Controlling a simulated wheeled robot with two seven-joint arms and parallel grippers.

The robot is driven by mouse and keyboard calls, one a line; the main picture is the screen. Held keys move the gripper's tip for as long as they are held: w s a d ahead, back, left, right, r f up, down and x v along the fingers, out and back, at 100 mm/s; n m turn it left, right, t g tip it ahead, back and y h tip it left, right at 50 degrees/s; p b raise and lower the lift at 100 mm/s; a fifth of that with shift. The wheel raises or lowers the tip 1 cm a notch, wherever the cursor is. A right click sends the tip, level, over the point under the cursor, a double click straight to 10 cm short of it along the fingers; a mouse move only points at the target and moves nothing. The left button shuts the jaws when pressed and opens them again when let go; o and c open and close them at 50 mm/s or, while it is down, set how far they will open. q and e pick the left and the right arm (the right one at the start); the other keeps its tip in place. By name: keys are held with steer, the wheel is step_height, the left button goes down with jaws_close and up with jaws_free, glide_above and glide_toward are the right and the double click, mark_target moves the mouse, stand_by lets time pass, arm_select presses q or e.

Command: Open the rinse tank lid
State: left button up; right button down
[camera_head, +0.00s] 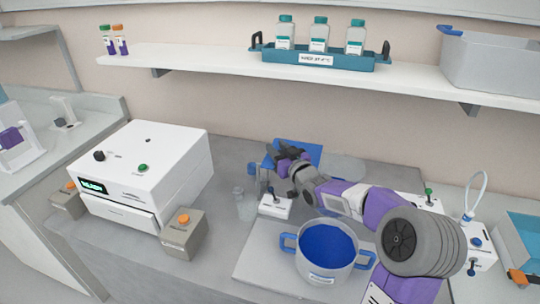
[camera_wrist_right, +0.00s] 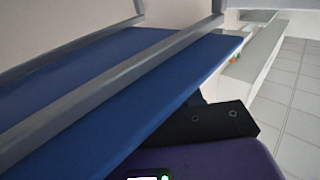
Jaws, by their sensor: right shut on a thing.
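A blue panel, which looks like the rinse tank lid (camera_head: 307,148), stands tilted up at the back of the bench in the head view. In the right wrist view the blue lid (camera_wrist_right: 110,85) fills much of the picture, with a grey bar running along it. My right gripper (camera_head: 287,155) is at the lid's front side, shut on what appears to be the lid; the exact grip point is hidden. A dark finger part (camera_wrist_right: 215,122) shows in the right wrist view. The tank body is mostly hidden behind my right arm. My left gripper is out of view.
A pot with blue inside (camera_head: 326,278) stands in front of my right arm. A small white switch box (camera_head: 275,207) and a clear bottle (camera_head: 246,207) are left of it. A white machine (camera_head: 150,165) stands at left. A shelf (camera_head: 200,62) runs above.

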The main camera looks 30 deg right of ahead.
steer(key=shift+w+a, duration=0.1)
steer(key=shift+w, duration=0.1)
steer(key=c, duration=0.9)
jaws_free()
steer(key=shift+o, duration=0.2)
steer(key=s, duration=0.2)
steer(key=s+p, duration=0.1)
steer(key=s, duration=0.3)
steer(key=shift+s+a, duration=0.2)
steer(key=shift+a, duration=0.1)
steer(key=shift+s, duration=0.6)
steer(key=shift+p, duration=0.3)
